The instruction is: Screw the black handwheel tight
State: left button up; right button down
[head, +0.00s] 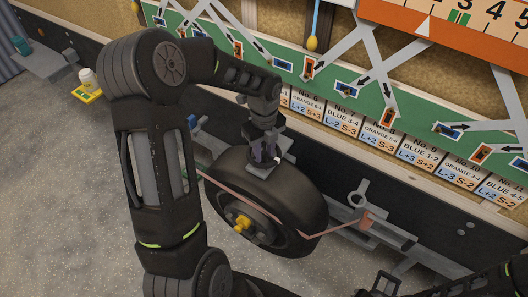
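A thick black wheel (312,192) stands upright below the green board, in the middle of the head view. It looks like a tyre on a dark rim, with a yellow knob (239,223) at its hub. No other black wheel shows, and I cannot tell whether a separate handwheel is hidden. My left gripper (264,158) points down at the top of the wheel, by a grey plate (272,170). I cannot see whether its fingers touch, or how far apart they are. My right gripper (385,284) seems to be the dark shape at the bottom edge, cut off and unclear.
A thin pinkish rod (335,229) crosses in front of the wheel. The green board (290,62) with labels lies behind. A yellow item with a white-capped jar (87,80) sits far left. Grey floor is clear at lower left.

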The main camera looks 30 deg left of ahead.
aim_at(264, 153)
pick_arm(q)
notch_tip(264, 153, up, 7)
jog(key=shift+r+b, duration=0.1)
jog(key=shift+b, duration=0.25)
jog(key=shift+s, duration=0.1)
dwell(0.4)
